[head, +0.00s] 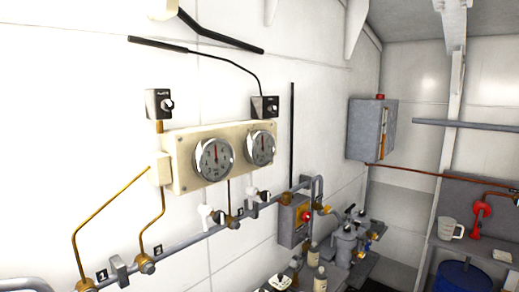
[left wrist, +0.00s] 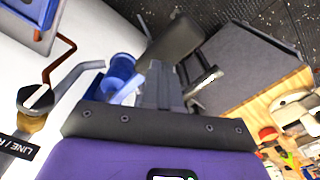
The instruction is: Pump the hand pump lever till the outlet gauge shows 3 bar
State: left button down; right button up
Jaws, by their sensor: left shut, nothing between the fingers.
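Two round white gauges, a left one (head: 213,159) and a right one (head: 261,148), sit on a cream panel (head: 184,182) on the white wall in the head view. Their scales and readings are too small to tell. I cannot pick out the pump lever with certainty in either view. My left gripper (left wrist: 160,78) shows in the left wrist view with its grey fingers shut and empty. My right gripper is in neither view.
A grey pipe (head: 190,246) with valves runs along the wall below the gauges. A blue drum (head: 462,277) and a white jug (head: 446,229) are at the far right.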

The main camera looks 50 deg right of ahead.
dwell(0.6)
pick_arm(q)
notch_tip(320, 180, up, 5)
jog(key=p, duration=0.4)
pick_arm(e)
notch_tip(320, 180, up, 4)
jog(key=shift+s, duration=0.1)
